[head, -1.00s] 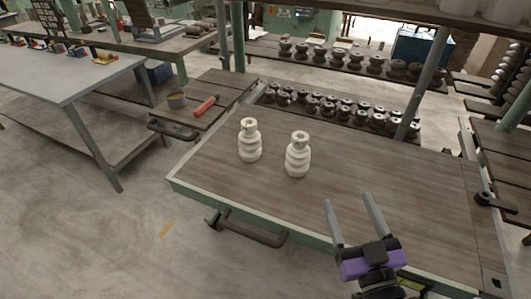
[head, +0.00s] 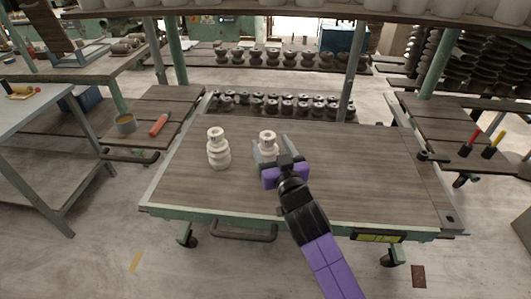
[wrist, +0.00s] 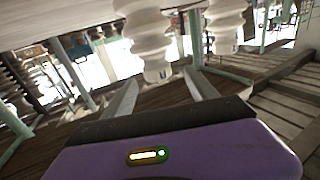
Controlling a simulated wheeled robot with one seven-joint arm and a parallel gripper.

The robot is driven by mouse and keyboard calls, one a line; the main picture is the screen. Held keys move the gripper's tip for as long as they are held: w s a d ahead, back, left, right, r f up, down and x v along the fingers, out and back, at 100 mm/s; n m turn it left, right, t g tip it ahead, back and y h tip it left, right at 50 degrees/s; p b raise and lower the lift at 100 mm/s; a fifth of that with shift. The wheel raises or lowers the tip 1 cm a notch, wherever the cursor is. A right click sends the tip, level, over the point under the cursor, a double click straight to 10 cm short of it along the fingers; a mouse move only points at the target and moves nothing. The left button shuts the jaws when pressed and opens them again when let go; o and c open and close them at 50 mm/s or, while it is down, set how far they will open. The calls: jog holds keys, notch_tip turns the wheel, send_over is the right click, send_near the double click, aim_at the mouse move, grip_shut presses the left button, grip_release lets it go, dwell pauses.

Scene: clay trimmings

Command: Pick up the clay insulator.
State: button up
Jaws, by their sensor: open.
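Two white ribbed clay insulators stand upright on the wooden cart top (head: 345,165). The left insulator (head: 218,152) is clear of my gripper; it also shows in the wrist view (wrist: 226,22). The right insulator (head: 268,138) has its lower part hidden behind my gripper (head: 271,149). In the wrist view, which shows the scene upside down, this insulator (wrist: 150,42) appears between and just ahead of the two fingers of my gripper (wrist: 160,78). The fingers are apart, one on each side. I cannot tell whether either finger touches it.
Rows of dark insulators (head: 270,104) sit on a low rack behind the cart. A shelf post (head: 352,70) rises behind the cart's far edge. A grey table (head: 40,130) stands at the left. The cart top right of my gripper is clear.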

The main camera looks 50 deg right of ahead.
jog(key=p+x, duration=0.1)
jog(key=x, duration=0.3)
jog(key=shift+w+d, duration=0.15)
jog(key=shift+d, duration=0.1)
grip_shut()
jog(key=shift+r, duration=0.15)
